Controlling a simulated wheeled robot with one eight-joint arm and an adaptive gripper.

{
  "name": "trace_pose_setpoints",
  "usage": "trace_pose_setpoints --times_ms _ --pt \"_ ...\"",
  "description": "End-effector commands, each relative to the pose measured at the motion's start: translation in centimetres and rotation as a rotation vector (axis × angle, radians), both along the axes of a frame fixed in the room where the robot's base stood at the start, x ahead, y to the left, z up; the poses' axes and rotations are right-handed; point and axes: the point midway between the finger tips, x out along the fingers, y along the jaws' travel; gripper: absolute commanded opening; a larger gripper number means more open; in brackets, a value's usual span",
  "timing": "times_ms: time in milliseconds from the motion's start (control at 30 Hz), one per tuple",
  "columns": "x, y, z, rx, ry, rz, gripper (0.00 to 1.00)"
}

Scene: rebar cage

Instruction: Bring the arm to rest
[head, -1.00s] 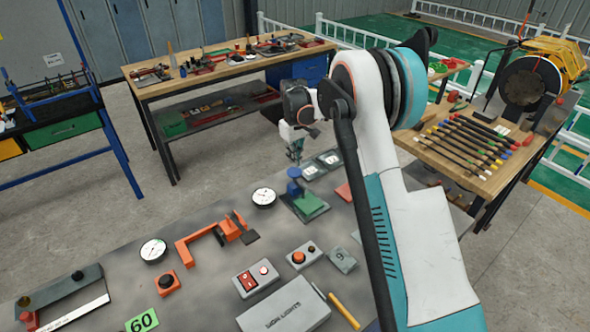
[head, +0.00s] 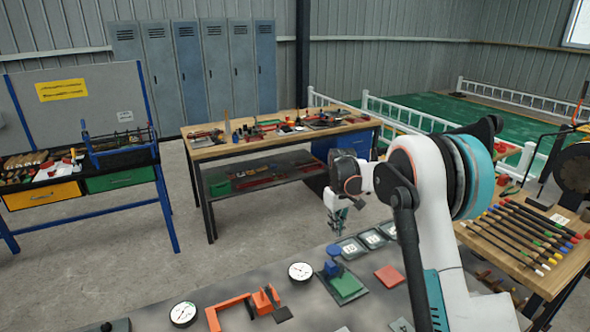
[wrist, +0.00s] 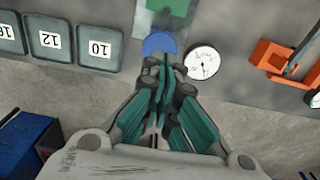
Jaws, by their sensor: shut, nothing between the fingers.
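My gripper (head: 336,222) hangs just past the far edge of the grey table (head: 240,284), pointing down, near the small numbered trays. In the wrist view the teal fingers of my gripper (wrist: 163,70) are closed together with nothing between them. My white and teal arm reaches up from the lower right in the head view, with its elbow raised. The fingertips appear close to a blue knob (wrist: 160,43) on a green-based fixture (head: 347,286); I cannot tell the exact gap.
Numbered trays (head: 352,248), dial gauges (head: 301,271), an orange clamp (head: 236,305) and a red square (head: 390,275) lie on the table. A wooden workbench (head: 270,141) with tools stands behind. Rods (head: 520,232) lie on another bench at right. Bare floor lies between.

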Motion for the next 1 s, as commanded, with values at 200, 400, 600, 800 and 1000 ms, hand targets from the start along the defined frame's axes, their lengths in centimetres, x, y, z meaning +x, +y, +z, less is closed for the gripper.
trace_pose_setpoints --times_ms 200,400,600,800,1000 --pt "-2.6 0.0 3.6 0.001 -0.052 -0.033 0.0" --pt "-6.3 0.0 7.4 0.005 -0.118 -0.075 0.0" --pt "-10.6 0.0 10.4 0.011 -0.184 -0.117 0.0" --pt "-15.4 0.0 12.3 0.021 -0.249 -0.157 0.0" --pt "-20.5 0.0 13.1 0.032 -0.314 -0.197 0.0"
